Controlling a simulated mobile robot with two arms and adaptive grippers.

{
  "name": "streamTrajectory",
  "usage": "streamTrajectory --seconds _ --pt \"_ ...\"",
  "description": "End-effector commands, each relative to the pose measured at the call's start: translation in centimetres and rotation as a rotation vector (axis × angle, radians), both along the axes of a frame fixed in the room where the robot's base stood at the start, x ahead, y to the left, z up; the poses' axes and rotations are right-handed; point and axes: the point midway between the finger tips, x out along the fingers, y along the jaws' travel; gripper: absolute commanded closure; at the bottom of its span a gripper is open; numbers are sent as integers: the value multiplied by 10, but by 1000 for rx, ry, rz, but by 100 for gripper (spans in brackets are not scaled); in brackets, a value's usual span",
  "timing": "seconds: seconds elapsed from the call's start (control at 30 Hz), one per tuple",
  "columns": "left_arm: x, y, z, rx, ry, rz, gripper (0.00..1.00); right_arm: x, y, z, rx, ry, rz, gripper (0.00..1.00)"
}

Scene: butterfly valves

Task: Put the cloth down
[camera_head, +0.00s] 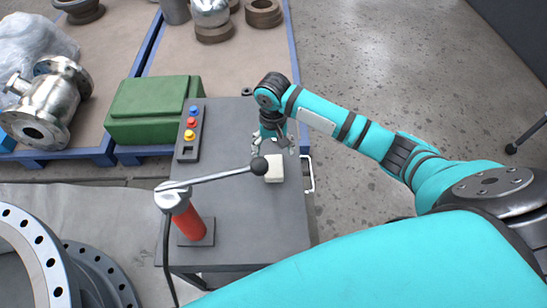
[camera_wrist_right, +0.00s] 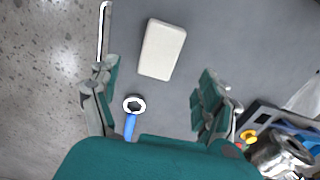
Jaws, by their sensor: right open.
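The cloth (camera_head: 274,168) is a small cream-white block-like piece lying flat on the grey cart top. The wrist view shows it whole (camera_wrist_right: 162,49), with bare grey surface around it. My right gripper (camera_head: 273,143) is just beyond the cloth in the head view, pointing down over the cart. In the wrist view its two fingers (camera_wrist_right: 155,82) are spread wide with nothing between the tips; the cloth lies ahead of them, apart from both. My left gripper is not in view.
A lever with a black ball end (camera_head: 259,166) on a red post (camera_head: 187,222) reaches close to the cloth. A button panel (camera_head: 189,130) is at the cart's left. A blue-handled ring tool (camera_wrist_right: 133,110) lies under my right gripper. Bare cart top (camera_head: 245,225) lies nearer me.

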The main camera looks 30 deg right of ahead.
Motion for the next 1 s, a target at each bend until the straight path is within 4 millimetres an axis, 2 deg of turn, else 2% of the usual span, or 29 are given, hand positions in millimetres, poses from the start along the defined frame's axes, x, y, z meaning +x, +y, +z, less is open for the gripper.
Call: streamTrajectory --seconds 0.1,0.3,1.0 --pt "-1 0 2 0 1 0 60 0 0 21 0 -2 0 21" --pt "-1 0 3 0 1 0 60 0 0 38 0 0 0 21" --pt "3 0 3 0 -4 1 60 0 0 39 0 1 0 21"
